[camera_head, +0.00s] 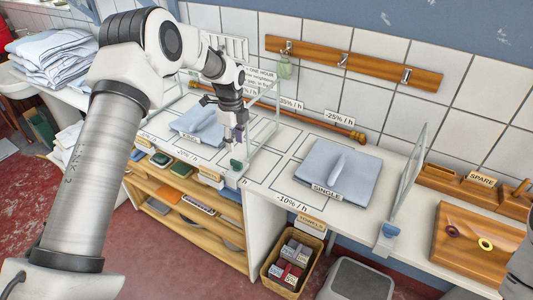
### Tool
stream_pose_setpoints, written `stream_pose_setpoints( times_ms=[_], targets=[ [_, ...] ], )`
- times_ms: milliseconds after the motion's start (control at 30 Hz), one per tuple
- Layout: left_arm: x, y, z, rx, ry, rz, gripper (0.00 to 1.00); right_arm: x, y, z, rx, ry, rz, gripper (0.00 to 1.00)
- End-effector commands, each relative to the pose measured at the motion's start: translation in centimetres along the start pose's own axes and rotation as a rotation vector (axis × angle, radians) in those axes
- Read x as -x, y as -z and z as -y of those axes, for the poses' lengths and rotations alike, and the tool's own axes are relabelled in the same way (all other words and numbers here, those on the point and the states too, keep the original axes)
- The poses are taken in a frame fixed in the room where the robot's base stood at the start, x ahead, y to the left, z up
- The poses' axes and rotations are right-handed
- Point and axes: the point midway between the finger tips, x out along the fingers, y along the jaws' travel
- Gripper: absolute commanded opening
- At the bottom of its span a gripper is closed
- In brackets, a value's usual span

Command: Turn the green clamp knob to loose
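A dark green clamp knob (236,165) sits at the counter's front edge, near the foot of a clear upright panel (264,100). My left gripper (238,143) points down just above the knob, with a small gap between them as far as I can see. Its fingers are small and dark, so I cannot tell whether they are open or shut. Whether the knob is tight or loose does not show.
A second clear panel (408,178) with a blue foot (389,231) stands farther right. Folded blue cloths lie on the counter, one by the SINGLE label (340,172). A wooden SPARE rack (477,185) is at the right. A basket (292,262) stands on the floor below.

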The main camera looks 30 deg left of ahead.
Motion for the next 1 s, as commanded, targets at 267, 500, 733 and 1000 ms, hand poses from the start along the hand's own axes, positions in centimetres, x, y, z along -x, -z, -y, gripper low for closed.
stream_pose_setpoints(
  times_ms=[267,500,733,1000],
  targets=[
    [-4.2,0.0,-0.2,-0.003,-0.007,-0.001,0.39,1.7,0.0,0.0,0.001,0.000,-0.001,0.50],
    [-7.5,0.0,-0.1,-0.002,-0.003,-0.001,0.39,2.4,0.0,0.0,0.000,0.000,-0.001,0.50],
    [-7.8,0.0,-0.1,-0.002,-0.002,-0.001,0.39,2.3,0.0,0.0,0.000,0.000,-0.001,0.50],
    [-7.8,0.0,-0.1,-0.001,-0.003,-0.001,0.00,2.3,0.0,0.0,0.000,0.000,0.000,0.50]
  ],
)
